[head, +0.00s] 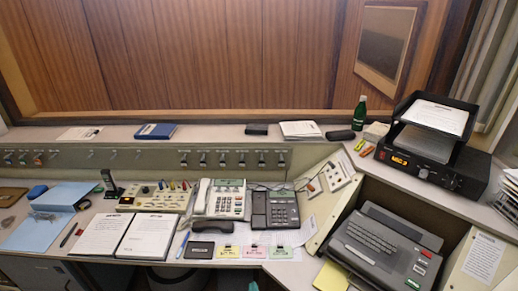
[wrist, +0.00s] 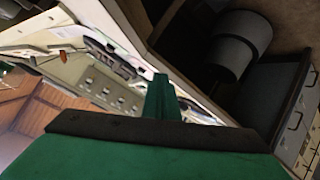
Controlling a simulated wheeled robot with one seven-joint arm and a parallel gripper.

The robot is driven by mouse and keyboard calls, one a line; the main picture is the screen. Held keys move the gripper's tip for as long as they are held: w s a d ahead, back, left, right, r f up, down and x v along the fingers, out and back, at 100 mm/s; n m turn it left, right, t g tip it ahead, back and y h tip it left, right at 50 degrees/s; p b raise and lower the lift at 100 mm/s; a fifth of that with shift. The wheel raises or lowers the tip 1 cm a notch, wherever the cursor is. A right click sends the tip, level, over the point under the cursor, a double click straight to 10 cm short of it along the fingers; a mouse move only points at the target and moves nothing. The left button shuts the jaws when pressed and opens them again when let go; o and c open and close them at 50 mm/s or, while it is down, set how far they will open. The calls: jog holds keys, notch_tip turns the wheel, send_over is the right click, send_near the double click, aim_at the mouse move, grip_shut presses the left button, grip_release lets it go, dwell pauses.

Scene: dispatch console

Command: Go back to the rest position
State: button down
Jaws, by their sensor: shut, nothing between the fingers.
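My gripper (wrist: 160,92) shows in the wrist view as green fingers pressed together beyond a dark bar and a green body. It is shut and holds nothing. It points at open space near the front of the console, which appears strongly tilted in that view.
A white-handset phone (head: 228,198), a dark phone (head: 275,208), an open binder (head: 145,237) and a typewriter (head: 385,247) fill the desk. A green bottle (head: 360,113) and a radio (head: 432,172) stand behind. The wrist view shows a grey bin (wrist: 238,40) and drawers (wrist: 285,100) under the desk.

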jog(key=s+f+m, duration=0.3)
jog(key=s, duration=0.8)
jog(key=s+r+m+t, duration=0.1)
jog(key=s+r, duration=0.2)
jog(key=s, duration=0.5)
jog(key=s+d+r+m+t, duration=0.1)
jog(key=s+r, duration=0.3)
jog(key=s, duration=0.3)
jog(key=s+r+m+t+h, duration=0.1)
jog(key=s+r+m, duration=0.1)
jog(key=s, duration=0.6)
jog(key=shift+s+d+r, duration=0.35)
jog(key=shift+r, duration=0.35)
